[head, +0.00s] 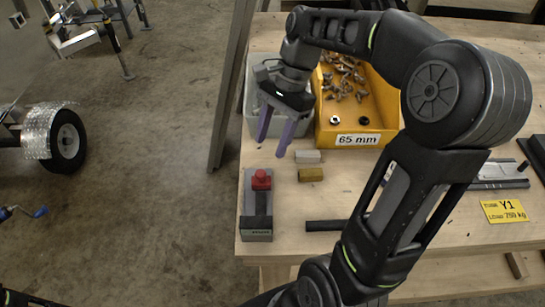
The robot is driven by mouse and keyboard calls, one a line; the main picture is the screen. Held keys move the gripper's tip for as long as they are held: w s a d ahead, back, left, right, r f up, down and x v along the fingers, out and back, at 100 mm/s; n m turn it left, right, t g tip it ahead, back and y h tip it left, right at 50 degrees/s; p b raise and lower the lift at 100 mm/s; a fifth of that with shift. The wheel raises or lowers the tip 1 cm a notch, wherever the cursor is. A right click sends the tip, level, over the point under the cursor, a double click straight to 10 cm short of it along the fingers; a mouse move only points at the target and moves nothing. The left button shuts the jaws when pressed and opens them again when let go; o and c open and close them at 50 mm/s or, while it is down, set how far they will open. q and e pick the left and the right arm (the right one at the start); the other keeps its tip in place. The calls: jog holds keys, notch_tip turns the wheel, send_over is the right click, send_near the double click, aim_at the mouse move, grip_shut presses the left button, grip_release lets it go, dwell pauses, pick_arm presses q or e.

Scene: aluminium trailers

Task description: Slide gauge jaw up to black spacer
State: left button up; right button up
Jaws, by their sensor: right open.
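A small grey gauge (248,207) lies near the table's left edge. Its jaw carries a red knob (261,180) at the far end. A black piece (257,222) sits on the nearer part of the gauge; I cannot tell whether the jaw touches it. A separate dark bar (324,225) lies on the table to the right. My right gripper (271,148) has purple fingers, apart and empty, pointing down above the table beyond the red knob. My left gripper is not in view.
A yellow bin (357,139) labelled 65 mm holds metal parts. A grey bin (251,100) stands left of it. A light block (307,156) and a brass block (311,175) lie near the gauge. A yellow plate (504,211) lies at right.

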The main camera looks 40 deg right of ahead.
aim_at(261, 172)
jog(key=x, duration=0.8)
jog(key=shift+r+p, duration=0.1)
jog(key=shift+p, duration=0.2)
grip_shut()
dwell(0.4)
dwell(0.9)
